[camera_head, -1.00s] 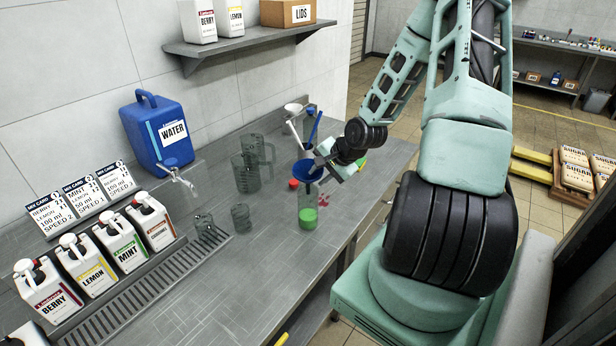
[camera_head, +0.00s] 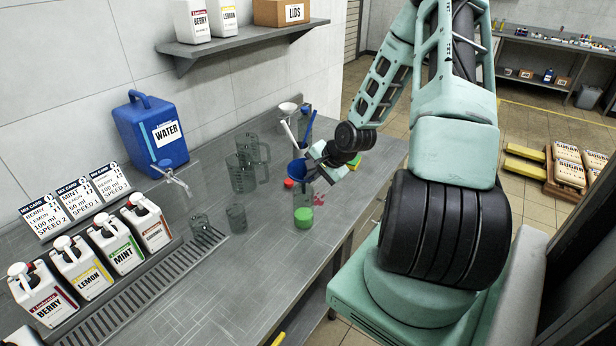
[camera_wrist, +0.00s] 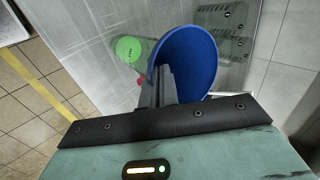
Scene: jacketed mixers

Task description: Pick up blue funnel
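The blue funnel (camera_head: 299,168) is at my gripper (camera_head: 312,166), beside and a little above the clear container with green liquid (camera_head: 303,214). In the wrist view the funnel's wide blue mouth (camera_wrist: 190,58) is tilted and fills the upper middle. My gripper's fingers (camera_wrist: 166,78) are close together there, with the funnel's wall between them. The green liquid (camera_wrist: 129,48) shows uncovered to the left of the funnel. The funnel's spout is mostly hidden.
Clear jugs (camera_head: 242,172) and small cups stand left of the funnel. A red cap (camera_head: 288,183) is close by. A white funnel (camera_head: 288,107) and upright tools stand behind.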

